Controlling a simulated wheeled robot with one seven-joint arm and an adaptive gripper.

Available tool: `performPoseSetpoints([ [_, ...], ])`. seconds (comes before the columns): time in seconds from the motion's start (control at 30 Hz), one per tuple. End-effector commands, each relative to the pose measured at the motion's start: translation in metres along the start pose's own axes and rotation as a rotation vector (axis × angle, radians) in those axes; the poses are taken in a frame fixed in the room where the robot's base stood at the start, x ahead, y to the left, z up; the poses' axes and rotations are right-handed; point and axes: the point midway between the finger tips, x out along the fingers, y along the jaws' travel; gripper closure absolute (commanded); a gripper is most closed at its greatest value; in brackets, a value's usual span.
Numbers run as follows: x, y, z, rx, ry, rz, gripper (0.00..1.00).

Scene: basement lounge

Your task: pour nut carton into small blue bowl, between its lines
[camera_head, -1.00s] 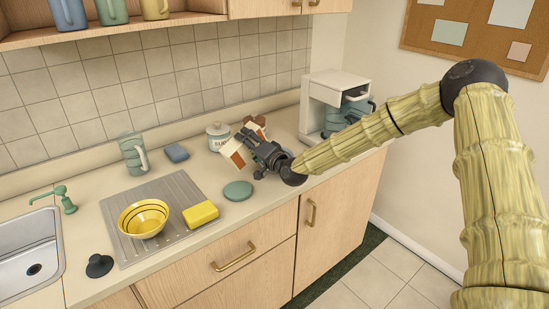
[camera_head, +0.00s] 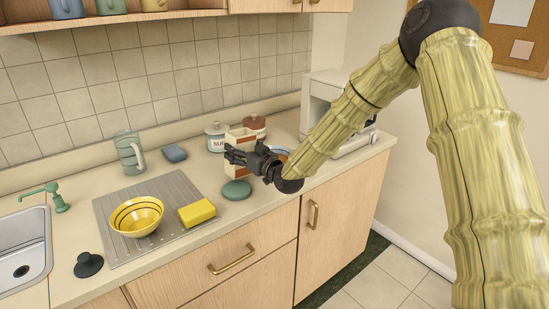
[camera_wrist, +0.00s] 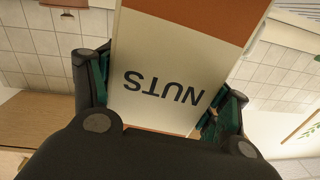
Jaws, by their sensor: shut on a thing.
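The nut carton (camera_head: 238,138) is cream with brown bands and stands about upright in the head view. My gripper (camera_head: 236,156) is shut on it from the right. In the wrist view, the carton (camera_wrist: 165,75) sits between both fingers, its word NUTS upside down. A bluish curved rim (camera_head: 281,150) shows behind my gripper, mostly hidden; I cannot tell whether it is the small blue bowl. The bowl in plain view is yellow (camera_head: 136,217), with dark lines inside, on the ribbed drainboard to the left. I cannot tell whether the carton touches the counter.
A green disc (camera_head: 236,190) lies just below the carton. A yellow sponge (camera_head: 197,212) is beside the yellow bowl. A sugar jar (camera_head: 215,138) and a brown-red jar (camera_head: 255,125) stand behind. A white machine (camera_head: 322,95) is at right, partly behind my arm.

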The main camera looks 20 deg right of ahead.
Motion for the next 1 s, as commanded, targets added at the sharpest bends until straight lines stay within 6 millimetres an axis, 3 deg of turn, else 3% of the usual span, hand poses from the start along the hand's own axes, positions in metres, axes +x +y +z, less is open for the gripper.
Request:
performPoseSetpoints([
  [0.3,-0.042,-0.005,0.005,-0.121,-0.001,-0.001,0.56],
  [0.63,-0.042,-0.005,0.002,-0.124,0.0,0.0,0.56],
  [1.0,-0.042,-0.009,-0.03,-0.123,0.001,0.0,0.56],
])
